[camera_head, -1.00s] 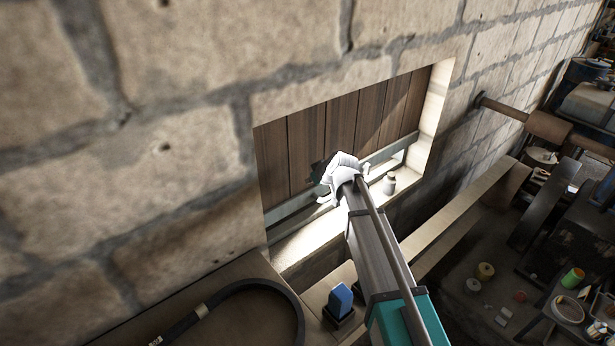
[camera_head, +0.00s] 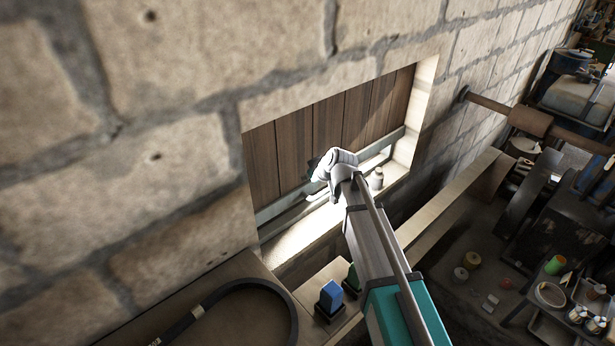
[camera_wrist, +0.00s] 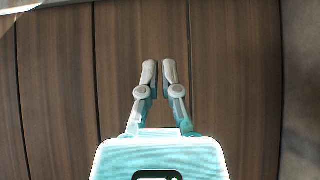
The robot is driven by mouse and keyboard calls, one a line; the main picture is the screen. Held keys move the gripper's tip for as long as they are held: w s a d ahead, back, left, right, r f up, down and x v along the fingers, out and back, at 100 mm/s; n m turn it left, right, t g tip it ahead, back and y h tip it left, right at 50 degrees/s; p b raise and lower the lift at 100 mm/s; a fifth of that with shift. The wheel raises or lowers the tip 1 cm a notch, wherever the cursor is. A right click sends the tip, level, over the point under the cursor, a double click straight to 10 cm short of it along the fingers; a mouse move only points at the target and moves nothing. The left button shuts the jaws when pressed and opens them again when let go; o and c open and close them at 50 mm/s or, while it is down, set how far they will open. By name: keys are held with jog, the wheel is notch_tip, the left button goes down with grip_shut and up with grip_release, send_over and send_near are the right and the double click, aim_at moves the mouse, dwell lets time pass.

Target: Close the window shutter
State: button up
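The window shutter (camera_head: 325,125) is a panel of brown vertical planks with a grey metal bar (camera_head: 280,205) along its lower part. It fills most of the window recess in the stone wall. A bright gap shows beneath the bar at the lower right. My gripper (camera_head: 314,172) is at the lower middle of the shutter, in front of it. In the wrist view my gripper (camera_wrist: 159,68) has its two fingers almost together, with a thin gap and nothing seen between them. The planks (camera_wrist: 230,80) fill the background there. Whether the fingertips touch the shutter cannot be told.
A small pale bottle (camera_head: 376,178) stands on the sunlit sill (camera_head: 300,238), right of my gripper. A blue block-like object (camera_head: 331,297) and a black belt (camera_head: 225,295) are on the bench below. A cluttered work area is at the right.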

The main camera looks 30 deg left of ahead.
jog(key=shift+o, duration=1.1)
jog(key=shift+d+f, duration=0.1)
jog(key=shift+d, duration=0.1)
jog(key=o, duration=0.4)
jog(key=d, duration=0.1)
jog(key=d+f, duration=0.1)
jog(key=shift+w+d+b, duration=0.15)
jog(key=shift+d+b, duration=0.15)
jog(key=shift+b, duration=0.1)
jog(key=shift+o, duration=0.2)
jog(key=d+f+m+h+b, duration=0.1)
jog(key=d+f+m+b, duration=0.1)
jog(key=d, duration=0.7)
jog(key=shift+f+h, duration=0.4)
jog(key=shift+f, duration=0.3)
jog(key=s+d+f+m+g+h+b, duration=0.1)
jog(key=s+d+f+m+h+b, duration=0.1)
jog(key=d, duration=1.1)
jog(key=s+d+f+m+g+h+b, duration=0.1)
jog(key=s+d+f+m, duration=0.4)
jog(key=d, duration=0.8)
jog(key=s+d+f+m+g+h+b, duration=0.1)
jog(key=s+d+f+m+h+b, duration=0.2)
jog(key=d, duration=1.1)
jog(key=s+f+m+b, duration=0.1)
jog(key=s+f+b, duration=0.1)
jog(key=s, duration=0.1)
jog(key=shift+s+g+b, duration=0.3)
jog(key=shift+s, duration=0.1)
